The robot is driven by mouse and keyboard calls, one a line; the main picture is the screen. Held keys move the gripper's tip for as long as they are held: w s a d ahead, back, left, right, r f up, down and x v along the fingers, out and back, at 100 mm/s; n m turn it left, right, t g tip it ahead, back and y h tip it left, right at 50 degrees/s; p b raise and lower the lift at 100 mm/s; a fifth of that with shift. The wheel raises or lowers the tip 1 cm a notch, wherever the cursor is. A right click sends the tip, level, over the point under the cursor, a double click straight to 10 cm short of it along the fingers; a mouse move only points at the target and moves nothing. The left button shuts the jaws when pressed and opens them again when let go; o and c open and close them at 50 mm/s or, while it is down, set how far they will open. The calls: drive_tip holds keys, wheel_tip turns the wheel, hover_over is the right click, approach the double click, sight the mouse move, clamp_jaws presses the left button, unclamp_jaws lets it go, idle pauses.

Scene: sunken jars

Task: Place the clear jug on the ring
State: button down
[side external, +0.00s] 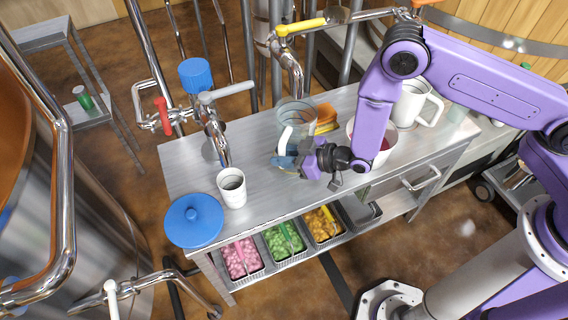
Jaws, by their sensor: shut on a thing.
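The clear jug (297,112) stands upright near the middle of the steel worktop, see-through, with a pale curved handle on its near side. My gripper (285,161), with blue fingertips, reaches in from the right and is shut on the jug, seemingly at its handle. The exact contact is partly hidden by the fingers. I cannot tell whether the jug's base touches the worktop. I cannot make out the ring clearly.
A white cup (231,189) and a blue lid (194,222) are at the left. A tap (214,130) stands behind the cup. Orange-yellow blocks (326,116), a white bowl (382,154) and a white jug (410,105) are to the right. Bins (284,240) sit below the front edge.

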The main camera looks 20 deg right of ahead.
drive_tip(key=shift+f, duration=1.9)
drive_tip(key=c, duration=0.9)
unclamp_jaws()
drive_tip(key=shift+c, duration=0.2)
drive_tip(key=shift+d, duration=0.1)
drive_tip(key=v, duration=1.2)
drive_tip(key=shift+r, duration=0.15)
